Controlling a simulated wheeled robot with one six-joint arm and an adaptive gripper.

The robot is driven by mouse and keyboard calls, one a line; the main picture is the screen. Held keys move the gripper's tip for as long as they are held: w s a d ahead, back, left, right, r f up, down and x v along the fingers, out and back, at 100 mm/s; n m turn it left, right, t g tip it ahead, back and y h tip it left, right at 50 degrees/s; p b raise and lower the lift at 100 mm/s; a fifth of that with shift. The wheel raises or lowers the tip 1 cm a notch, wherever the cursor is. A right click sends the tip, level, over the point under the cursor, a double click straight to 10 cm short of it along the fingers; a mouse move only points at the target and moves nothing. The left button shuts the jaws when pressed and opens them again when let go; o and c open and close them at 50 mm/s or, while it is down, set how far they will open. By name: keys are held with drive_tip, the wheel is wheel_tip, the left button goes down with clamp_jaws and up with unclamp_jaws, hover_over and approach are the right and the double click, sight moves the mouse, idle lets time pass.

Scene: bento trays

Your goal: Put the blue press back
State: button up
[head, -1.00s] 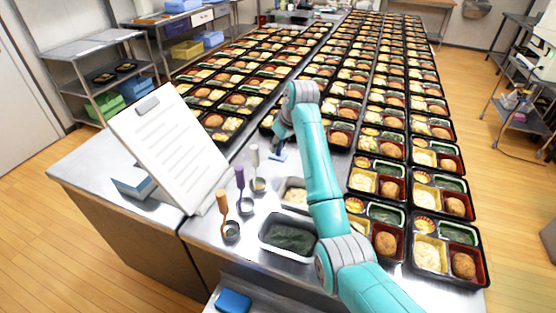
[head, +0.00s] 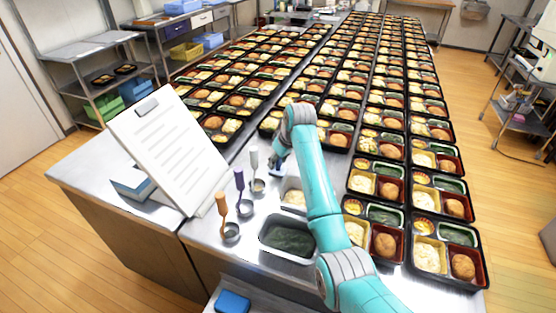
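A small blue piece, seemingly the blue press (head: 276,172), shows at the lower end of my gripper (head: 277,160), just right of the white-handled scoop (head: 254,160). It moves along with my gripper, which appears shut on it; the fingers are too small to make out clearly. I cannot tell whether the press touches the table. A metal pan of pale food (head: 293,197) and a metal pan of dark green food (head: 288,240) lie nearer on the table, partly behind my arm.
Purple-handled (head: 240,185) and orange-handled (head: 221,206) scoops stand left of the pans. Rows of filled bento trays (head: 430,255) cover the right and back. A blue block (head: 232,302) lies low in front.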

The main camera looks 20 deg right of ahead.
drive_tip(key=shift+r, duration=0.15)
drive_tip(key=v, duration=1.2)
